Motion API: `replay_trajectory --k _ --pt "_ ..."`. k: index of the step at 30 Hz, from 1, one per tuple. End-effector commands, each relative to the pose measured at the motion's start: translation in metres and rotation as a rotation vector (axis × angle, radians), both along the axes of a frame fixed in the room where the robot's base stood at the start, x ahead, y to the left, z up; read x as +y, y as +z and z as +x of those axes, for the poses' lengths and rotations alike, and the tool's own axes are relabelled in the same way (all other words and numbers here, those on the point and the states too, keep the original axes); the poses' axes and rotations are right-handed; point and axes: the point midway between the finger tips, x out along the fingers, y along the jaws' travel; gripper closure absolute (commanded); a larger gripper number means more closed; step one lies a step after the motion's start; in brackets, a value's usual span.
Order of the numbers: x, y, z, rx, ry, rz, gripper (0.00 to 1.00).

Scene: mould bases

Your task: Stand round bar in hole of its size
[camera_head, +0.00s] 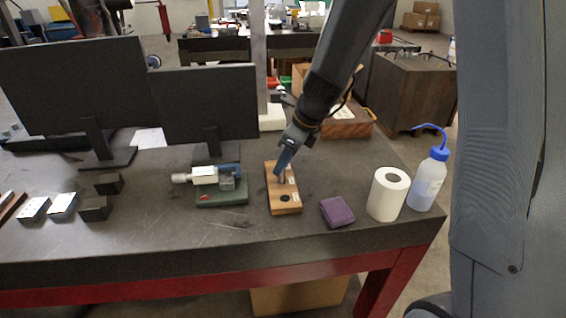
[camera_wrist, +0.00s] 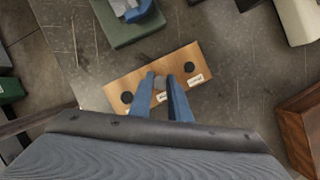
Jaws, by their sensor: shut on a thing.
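The wooden block (camera_head: 276,205) lies on the dark bench under my gripper (camera_head: 280,172). In the wrist view the block (camera_wrist: 176,59) shows a dark round hole (camera_wrist: 127,97) toward the left end and another (camera_wrist: 189,67) toward the right end, with small white labels beside them. My gripper (camera_wrist: 161,77) has its blue fingers shut on a grey round bar (camera_wrist: 160,83), seen nearly end-on over the middle of the block. The fingers hide much of the bar. I cannot tell whether its lower end is in a hole or above it.
A green-based fixture (camera_head: 222,197) with a clamped part stands left of the block. A purple wallet (camera_head: 337,212), a paper roll (camera_head: 387,194) and a wash bottle (camera_head: 428,182) stand to the right. Monitors (camera_head: 205,103) stand behind at left. The front bench strip is clear.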

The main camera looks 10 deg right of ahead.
Motion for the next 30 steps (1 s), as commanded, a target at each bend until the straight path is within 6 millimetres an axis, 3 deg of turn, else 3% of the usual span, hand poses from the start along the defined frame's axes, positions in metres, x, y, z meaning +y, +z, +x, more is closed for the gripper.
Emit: replay_trajectory --k 30 --pt "0.0 -0.012 0.0 -0.001 0.0 -0.001 1.0"
